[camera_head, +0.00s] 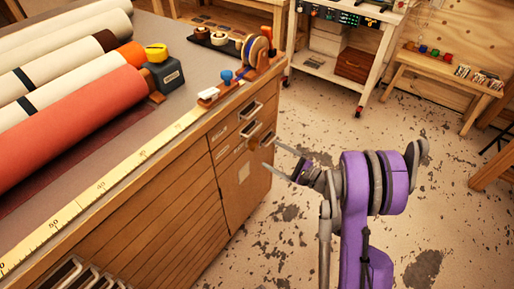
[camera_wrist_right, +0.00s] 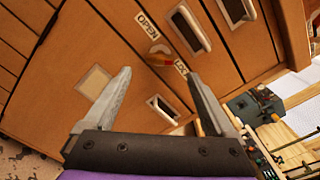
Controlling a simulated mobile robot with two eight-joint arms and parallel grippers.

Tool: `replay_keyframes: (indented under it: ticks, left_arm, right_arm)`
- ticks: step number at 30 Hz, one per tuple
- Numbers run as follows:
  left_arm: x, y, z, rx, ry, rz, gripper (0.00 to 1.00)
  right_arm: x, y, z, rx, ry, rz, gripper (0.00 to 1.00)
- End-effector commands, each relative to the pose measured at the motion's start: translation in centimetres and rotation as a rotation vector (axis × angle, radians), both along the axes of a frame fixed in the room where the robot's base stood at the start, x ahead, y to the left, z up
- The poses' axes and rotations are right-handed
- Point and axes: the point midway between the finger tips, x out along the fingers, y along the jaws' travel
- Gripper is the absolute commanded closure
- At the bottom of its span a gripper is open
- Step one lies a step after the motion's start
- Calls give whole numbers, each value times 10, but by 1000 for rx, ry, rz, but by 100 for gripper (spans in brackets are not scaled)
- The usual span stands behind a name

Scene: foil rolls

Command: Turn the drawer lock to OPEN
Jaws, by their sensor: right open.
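The drawer lock is a small brass-coloured knob with a red part (camera_wrist_right: 159,58) on the wooden cabinet front (camera_wrist_right: 115,45). In the right wrist view it sits between an OPEN label (camera_wrist_right: 147,24) and a LOCK label (camera_wrist_right: 181,68). Its red part lies towards the LOCK label; its exact angle is hard to read. My right gripper (camera_head: 270,153) is open and empty, its fingers pointing at the cabinet front. In the wrist view the fingers (camera_wrist_right: 160,73) lie either side of the knob, seemingly short of it. In the head view the knob is too small to make out surely. My left gripper is out of view.
Drawer handles (camera_wrist_right: 189,28) are close to the lock. The cabinet top carries a red roll (camera_head: 70,125), paler rolls, a yellow ruler strip (camera_head: 110,178) and a tape dispenser (camera_head: 257,52). Open speckled floor (camera_head: 300,235) lies right of the cabinet; a white trolley (camera_head: 335,70) stands behind.

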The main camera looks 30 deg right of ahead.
Motion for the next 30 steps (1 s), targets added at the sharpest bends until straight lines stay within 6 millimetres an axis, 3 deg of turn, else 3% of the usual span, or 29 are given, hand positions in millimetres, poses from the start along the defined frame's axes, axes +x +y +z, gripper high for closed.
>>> replay_keyframes:
  ticks: [3, 10, 23, 30]
  left_arm:
    - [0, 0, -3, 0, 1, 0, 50]
    - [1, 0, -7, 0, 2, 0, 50]
    - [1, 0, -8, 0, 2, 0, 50]
    - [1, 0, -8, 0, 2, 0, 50]
  right_arm:
    - [23, 11, -1, 0, 0, 4, 10]
    - [56, 24, -1, 0, 0, 3, 10]
    - [67, 28, 0, -2, 0, 1, 10]
    - [67, 28, 0, -2, 1, 0, 50]
